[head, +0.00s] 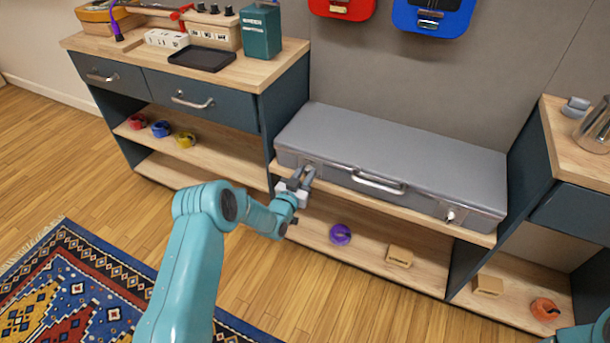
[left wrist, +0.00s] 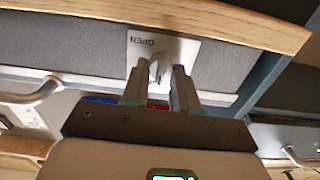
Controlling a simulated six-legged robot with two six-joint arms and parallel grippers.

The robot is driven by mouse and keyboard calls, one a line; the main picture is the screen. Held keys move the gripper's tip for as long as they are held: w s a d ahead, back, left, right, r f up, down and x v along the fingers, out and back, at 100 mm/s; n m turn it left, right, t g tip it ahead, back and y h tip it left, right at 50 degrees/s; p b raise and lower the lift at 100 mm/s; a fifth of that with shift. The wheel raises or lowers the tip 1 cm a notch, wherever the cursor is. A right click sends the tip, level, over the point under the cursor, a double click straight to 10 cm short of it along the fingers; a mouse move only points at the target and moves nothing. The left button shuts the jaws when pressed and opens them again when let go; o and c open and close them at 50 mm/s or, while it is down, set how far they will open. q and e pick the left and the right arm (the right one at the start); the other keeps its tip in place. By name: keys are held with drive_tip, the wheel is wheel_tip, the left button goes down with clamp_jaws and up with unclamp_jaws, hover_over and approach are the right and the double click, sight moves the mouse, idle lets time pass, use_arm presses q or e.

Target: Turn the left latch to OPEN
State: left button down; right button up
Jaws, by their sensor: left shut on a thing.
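A closed grey case (head: 400,150) lies on the shelf between the cabinets, with a handle (head: 379,182) on its front. My left gripper (head: 308,172) is at the left end of the case's front, where the left latch is. In the left wrist view, the left gripper (left wrist: 158,85) has its fingers closed around the latch's metal knob (left wrist: 157,68). The latch plate (left wrist: 150,45) behind it bears the word OPEN; the rest of its marking is hidden. The right latch (head: 450,215) shows at the case's right end. My right gripper is not in view.
The wooden shelf edge (head: 420,224) runs just below the case. The lower shelf holds a purple roll (head: 340,234) and a small wooden block (head: 399,256). Cabinets flank the case; the left one has a drawer handle (head: 192,101).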

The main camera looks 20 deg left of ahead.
use_arm(q)
drive_tip(key=m+b, duration=0.3)
drive_tip(key=shift+f, duration=0.2)
drive_tip(key=shift+d+m+b, duration=0.15)
drive_tip(key=shift+m+b, duration=3.3)
drive_tip(key=shift+m, duration=0.3)
drive_tip(key=shift+d+m+b, duration=0.1)
drive_tip(key=shift+m+b, duration=3.35)
drive_tip(key=shift+m, duration=0.3)
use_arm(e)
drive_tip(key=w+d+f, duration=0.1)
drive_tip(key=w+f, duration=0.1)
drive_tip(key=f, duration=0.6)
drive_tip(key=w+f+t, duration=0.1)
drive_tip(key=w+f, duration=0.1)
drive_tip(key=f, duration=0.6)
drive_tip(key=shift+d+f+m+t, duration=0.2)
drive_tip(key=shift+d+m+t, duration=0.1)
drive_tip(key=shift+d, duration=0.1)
use_arm(q)
drive_tip(key=c, duration=0.9)
unclamp_jaws()
